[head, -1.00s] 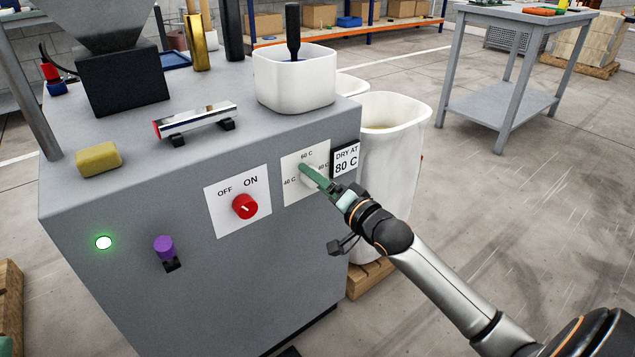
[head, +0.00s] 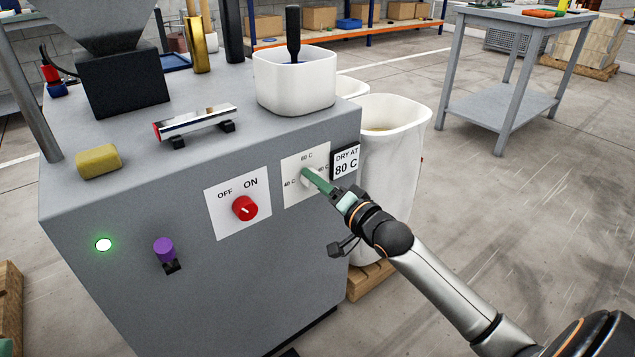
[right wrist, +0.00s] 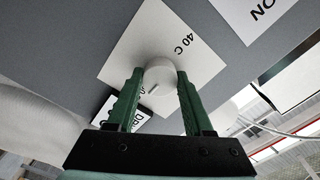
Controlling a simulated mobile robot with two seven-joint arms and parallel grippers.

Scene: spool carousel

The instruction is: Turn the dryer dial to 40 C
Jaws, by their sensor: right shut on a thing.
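The dryer dial (head: 306,180) is a pale round knob on a white plate (head: 291,195) marked 40 C, 60 C and 80 C, on the grey machine's front. My right gripper (head: 310,177) has its green fingers at it, partly covering the dial and the 80 C label. In the right wrist view the dial (right wrist: 160,76) sits between the fingertips of my right gripper (right wrist: 159,80), one on each side, shut on it. A short dark mark on the dial faces lower left there, away from the 40 C label (right wrist: 183,42). My left gripper is out of view.
A sign (head: 346,162) reading DRY AT 80 C is right of the plate. A red OFF/ON knob (head: 245,208) is to the left, then a purple knob (head: 164,249) and a lit green lamp (head: 103,244). A white bin (head: 392,155) stands close behind my right gripper.

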